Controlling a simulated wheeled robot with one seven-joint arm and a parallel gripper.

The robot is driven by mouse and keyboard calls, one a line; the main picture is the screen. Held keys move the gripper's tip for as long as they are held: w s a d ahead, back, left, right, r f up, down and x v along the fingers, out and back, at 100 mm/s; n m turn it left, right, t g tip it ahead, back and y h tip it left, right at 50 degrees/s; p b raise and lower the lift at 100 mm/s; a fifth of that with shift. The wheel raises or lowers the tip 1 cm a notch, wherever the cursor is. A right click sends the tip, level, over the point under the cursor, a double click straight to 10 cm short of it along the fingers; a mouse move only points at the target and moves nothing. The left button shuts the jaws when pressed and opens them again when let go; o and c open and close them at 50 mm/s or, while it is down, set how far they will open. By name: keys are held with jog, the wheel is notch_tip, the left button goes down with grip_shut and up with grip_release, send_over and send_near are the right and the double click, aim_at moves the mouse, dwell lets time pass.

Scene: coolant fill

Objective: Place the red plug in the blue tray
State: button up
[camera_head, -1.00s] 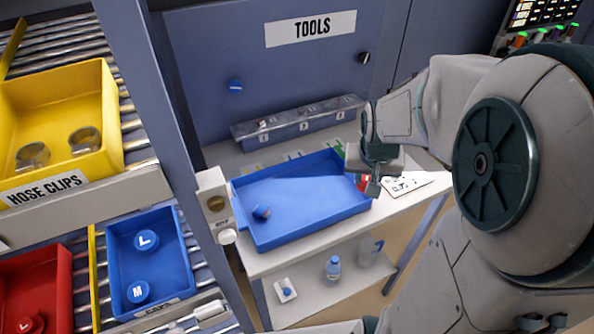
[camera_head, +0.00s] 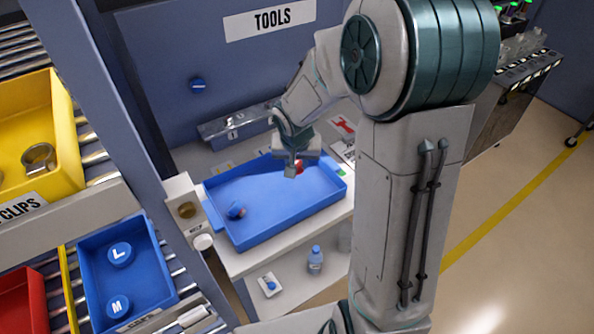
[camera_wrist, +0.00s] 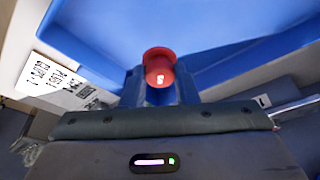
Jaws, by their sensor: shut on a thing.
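The red plug (camera_wrist: 159,68) is between the fingers of my gripper (camera_wrist: 160,88) in the wrist view, with its round top showing. In the head view a bit of the red plug (camera_head: 299,167) shows beside my gripper (camera_head: 291,172), which is shut on it. The blue tray (camera_head: 282,211) lies on the white bench. My gripper is over the tray's back right part, and the tray's blue floor and wall (camera_wrist: 222,62) fill the top of the wrist view. I cannot tell the plug's height above the tray floor. A small blue and brown part (camera_head: 236,211) lies in the tray's left part.
A water bottle (camera_head: 315,260) is on the shelf below. Printed cards (camera_wrist: 55,78) lie beside the tray. The tray's middle is clear.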

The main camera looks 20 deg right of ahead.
jog(key=shift+f, duration=1.95)
jog(key=shift+f, duration=0.2)
jog(key=o, duration=0.9)
jog(key=shift+o, duration=0.2)
jog(key=shift+r, duration=0.2)
